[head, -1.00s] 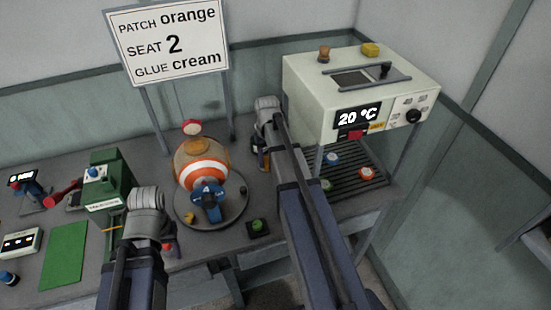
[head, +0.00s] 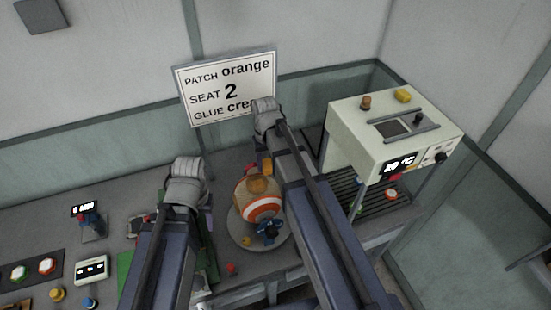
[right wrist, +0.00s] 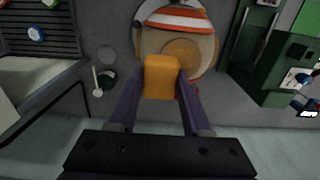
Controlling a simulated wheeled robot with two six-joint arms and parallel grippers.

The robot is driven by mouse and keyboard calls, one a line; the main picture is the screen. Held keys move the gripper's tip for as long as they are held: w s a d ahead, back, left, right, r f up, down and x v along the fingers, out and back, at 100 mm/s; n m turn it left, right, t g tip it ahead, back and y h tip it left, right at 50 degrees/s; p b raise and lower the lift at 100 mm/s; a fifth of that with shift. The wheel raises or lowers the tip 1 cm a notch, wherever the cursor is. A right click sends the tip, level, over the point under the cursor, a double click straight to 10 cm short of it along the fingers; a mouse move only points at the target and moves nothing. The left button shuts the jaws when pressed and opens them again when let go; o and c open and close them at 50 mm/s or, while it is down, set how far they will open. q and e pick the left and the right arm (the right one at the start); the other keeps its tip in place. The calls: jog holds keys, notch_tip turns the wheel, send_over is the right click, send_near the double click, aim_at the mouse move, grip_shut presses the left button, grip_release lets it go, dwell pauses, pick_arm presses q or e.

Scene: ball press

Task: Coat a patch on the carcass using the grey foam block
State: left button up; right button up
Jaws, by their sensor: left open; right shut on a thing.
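The carcass (head: 262,208) is a tan ball with orange and white bands, on a round grey turntable (head: 240,232). In the right wrist view the carcass (right wrist: 203,48) is at the top centre, with a tan disc inside its bands. My right gripper (right wrist: 161,80) is shut on an orange-yellow block (right wrist: 161,76), which overlaps the carcass in that view; contact cannot be told. In the head view my right gripper (head: 267,160) is just behind the carcass, largely hidden by its arm. My left gripper (head: 207,200) is open, left of the carcass, its fingers mostly hidden. I see no grey block.
A sign (head: 225,85) reading patch orange, seat 2, glue cream stands behind. A cream machine (head: 350,125) with a display and slatted rack is at the right. A blue-handled part (head: 268,232) stands before the carcass. A button panel (head: 35,270) lies at left.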

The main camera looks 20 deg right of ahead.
jog(key=shift+a+r, duration=0.35)
jog(key=shift+r, duration=0.15)
jog(key=shift+f, duration=0.1)
